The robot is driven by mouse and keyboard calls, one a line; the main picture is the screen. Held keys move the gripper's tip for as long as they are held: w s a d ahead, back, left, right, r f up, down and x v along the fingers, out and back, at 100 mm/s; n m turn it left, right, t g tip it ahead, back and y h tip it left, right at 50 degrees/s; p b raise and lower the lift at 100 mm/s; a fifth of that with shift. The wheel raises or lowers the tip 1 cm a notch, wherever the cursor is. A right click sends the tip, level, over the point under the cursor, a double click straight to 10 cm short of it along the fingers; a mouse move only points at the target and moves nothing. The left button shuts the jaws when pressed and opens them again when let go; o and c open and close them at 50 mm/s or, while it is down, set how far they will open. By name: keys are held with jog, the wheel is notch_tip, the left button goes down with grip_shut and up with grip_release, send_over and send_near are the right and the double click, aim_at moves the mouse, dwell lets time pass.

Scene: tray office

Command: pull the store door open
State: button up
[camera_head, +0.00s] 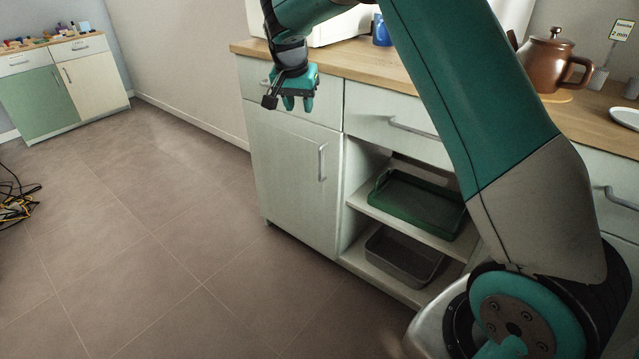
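A pale cabinet door (292,178) closes the left end of the near counter. It sits flush in its frame, with an upright metal bar handle (322,162) near its right edge. My gripper (298,104) hangs in front of the counter, over the top of this door and up and left of the handle in the picture. Its teal fingertips point down with a small gap between them, and nothing shows in it. It looks apart from the handle. A far cabinet has a closed green door (42,104) and a closed pale door (94,86). No label marks the store door.
Open shelves beside the near door hold a green tray (415,205) and a grey bin (402,255). A brown teapot (550,62), a blue mug (381,30) and a white plate (625,117) stand on the counter. Cables (17,200) lie at far left; the floor between is clear.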

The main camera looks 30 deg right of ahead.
aim_at(319, 154)
jog(key=w+d+f+b, duration=0.2)
jog(key=d+f, duration=0.1)
jog(key=f, duration=0.4)
jog(key=w+d+f+m+b, duration=0.1)
jog(key=w+d+f, duration=0.1)
jog(key=f, duration=0.5)
jog(key=w+d+f+m+h+b, duration=0.1)
jog(key=w+d+f+b, duration=0.1)
jog(key=d+f, duration=0.2)
jog(key=shift+d+f+b, duration=0.15)
jog(key=shift+f, duration=0.75)
jog(key=shift+d+f+b, duration=0.15)
jog(key=shift+f, duration=0.7)
grip_shut()
